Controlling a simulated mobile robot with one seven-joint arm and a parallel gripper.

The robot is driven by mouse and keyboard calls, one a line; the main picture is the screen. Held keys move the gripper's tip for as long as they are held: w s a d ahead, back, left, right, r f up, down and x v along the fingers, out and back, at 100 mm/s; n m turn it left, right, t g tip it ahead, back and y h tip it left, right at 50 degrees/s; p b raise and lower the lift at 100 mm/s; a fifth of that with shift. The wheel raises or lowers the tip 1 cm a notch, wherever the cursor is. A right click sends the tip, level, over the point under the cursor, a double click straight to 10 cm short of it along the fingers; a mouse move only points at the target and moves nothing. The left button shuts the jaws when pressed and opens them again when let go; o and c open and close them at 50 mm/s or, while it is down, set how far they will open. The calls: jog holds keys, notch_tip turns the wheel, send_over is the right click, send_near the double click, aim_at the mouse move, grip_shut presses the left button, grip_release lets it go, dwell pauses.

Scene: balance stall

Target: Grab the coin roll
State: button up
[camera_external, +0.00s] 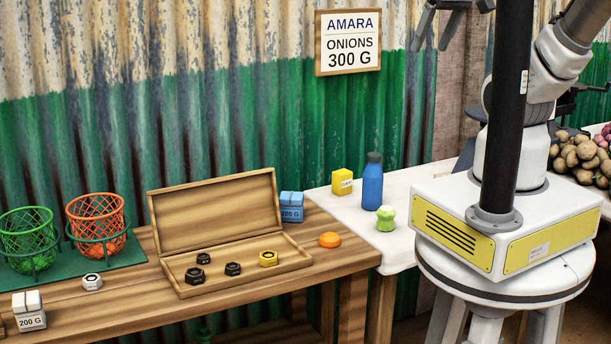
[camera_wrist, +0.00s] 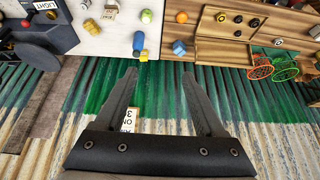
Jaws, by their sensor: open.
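My gripper (camera_wrist: 158,75) is open and empty, with its two dark fingers spread. In the external view my gripper (camera_external: 431,46) hangs at the top edge, high above the white table (camera_external: 405,245). I cannot pick out a coin roll for certain in either view. In the wrist view a small blue and white thing (camera_wrist: 86,4) is cut by the top edge, beside a pale labelled block (camera_wrist: 110,12); both are too small to identify. My arm and base hide part of the table in the external view.
A blue bottle (camera_external: 372,182), yellow box (camera_external: 343,182) and green round item (camera_external: 386,218) stand on the white table. The wooden table holds an orange dome (camera_external: 330,240), blue weight (camera_external: 291,207), open wooden case (camera_external: 215,212) and two wire baskets. Potatoes (camera_external: 580,155) lie behind my base.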

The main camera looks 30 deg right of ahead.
jog(key=w+a+f+m+g+y+b, duration=0.3)
jog(key=w+f+m+g+y+b, duration=0.4)
jog(key=m+y, duration=0.5)
jog(key=w+d+f+m+t+y+b, duration=0.2)
jog(key=w+d+f+m+t+b, duration=0.35)
jog(key=d+f+m+t, duration=0.4)
jog(key=s+d+f+m+t+h+b, duration=0.3)
jog(key=s+d+f+m+h+b, duration=0.15)
jog(key=d+f, duration=0.45)
jog(key=s+d+f+m+t+h+b, duration=0.35)
jog(key=d+f+m+h, duration=0.3)
jog(key=f, duration=0.45)
jog(key=s+d+f+m+t+h+b, duration=0.3)
jog(key=s+d+f+m+h, duration=0.15)
jog(key=d+f, duration=0.4)
jog(key=w, duration=0.3)
jog(key=w+b, duration=0.1)
jog(key=w, duration=0.3)
jog(key=w+f+b, duration=0.1)
jog(key=w, duration=0.3)
jog(key=shift+d, duration=0.35)
jog(key=shift+w+d+b, duration=0.25)
jog(key=shift+w+b, duration=0.25)
jog(key=shift+w, duration=0.85)
jog(key=shift+w+d+b, duration=0.2)
jog(key=shift+w+b, duration=0.3)
jog(key=shift+w, duration=0.85)
grip_shut()
